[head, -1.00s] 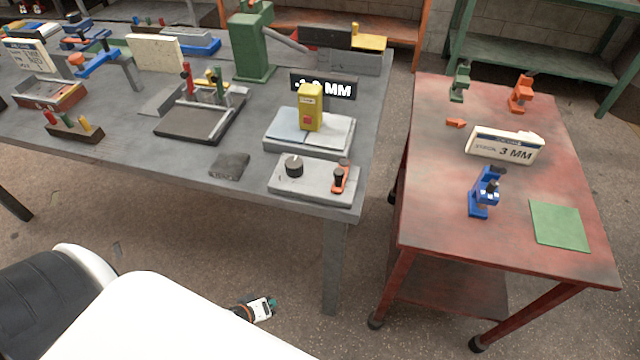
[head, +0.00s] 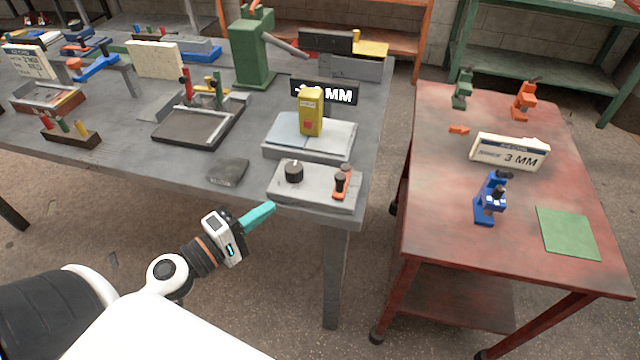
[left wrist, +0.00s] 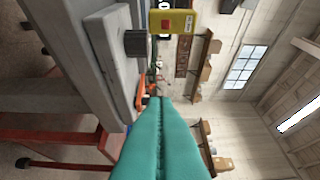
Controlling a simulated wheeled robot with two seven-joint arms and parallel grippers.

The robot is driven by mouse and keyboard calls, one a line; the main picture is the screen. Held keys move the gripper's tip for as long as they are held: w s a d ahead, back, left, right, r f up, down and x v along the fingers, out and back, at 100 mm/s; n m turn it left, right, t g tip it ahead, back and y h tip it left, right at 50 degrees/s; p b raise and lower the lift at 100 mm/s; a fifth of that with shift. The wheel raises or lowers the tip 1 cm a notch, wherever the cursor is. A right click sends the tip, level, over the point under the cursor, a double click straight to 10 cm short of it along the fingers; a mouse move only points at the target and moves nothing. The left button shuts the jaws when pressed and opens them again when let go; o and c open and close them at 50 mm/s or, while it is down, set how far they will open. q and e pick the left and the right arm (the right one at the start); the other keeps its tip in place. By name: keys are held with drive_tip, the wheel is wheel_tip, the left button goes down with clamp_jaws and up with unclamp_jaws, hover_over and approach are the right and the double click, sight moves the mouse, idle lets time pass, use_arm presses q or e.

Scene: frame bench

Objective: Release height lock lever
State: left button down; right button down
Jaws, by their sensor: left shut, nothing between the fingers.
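A small orange lever (head: 347,178) with a black knob stands at the right end of a grey control box (head: 315,197), at the front corner of the grey bench. It looks like the height lock lever. It also shows as an orange shape (left wrist: 143,92) beyond my fingertips in the left wrist view. A black dial (head: 294,172) sits at the box's left. My left gripper (head: 272,206), with teal fingers, is shut and empty. It is in front of the bench edge, left of the lever and apart from it. My right gripper is not in view.
Behind the control box stands a yellow unit (head: 311,112) on a grey plate, with a black MM display (head: 325,90). A red table (head: 440,220) with small clamps and a 3 MM sign (head: 510,153) stands to the right, across a gap. The bench front left of the box is mostly clear.

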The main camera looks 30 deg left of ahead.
use_arm(q)
drive_tip(key=shift+w, duration=0.1)
drive_tip(key=p, duration=0.6)
approach(343, 175)
drive_tip(key=w+a, duration=0.3)
drive_tip(key=w, duration=0.1)
drive_tip(key=shift+w+a+f, duration=0.1)
drive_tip(key=shift+a+f, duration=0.05)
drive_tip(key=shift+a, duration=0.2)
drive_tip(key=shift+w+d+f+p, duration=0.1)
drive_tip(key=shift+w+d+p, duration=0.1)
drive_tip(key=shift+d, duration=0.4)
drive_tip(key=shift+w+d+f+p, duration=0.1)
drive_tip(key=shift+w+d, duration=0.15)
drive_tip(key=shift+d, duration=0.35)
drive_tip(key=shift+w+d+f, duration=0.1)
drive_tip(key=shift+w+d, duration=0.15)
drive_tip(key=shift+d, duration=0.3)
drive_tip(key=shift+y, duration=0.3)
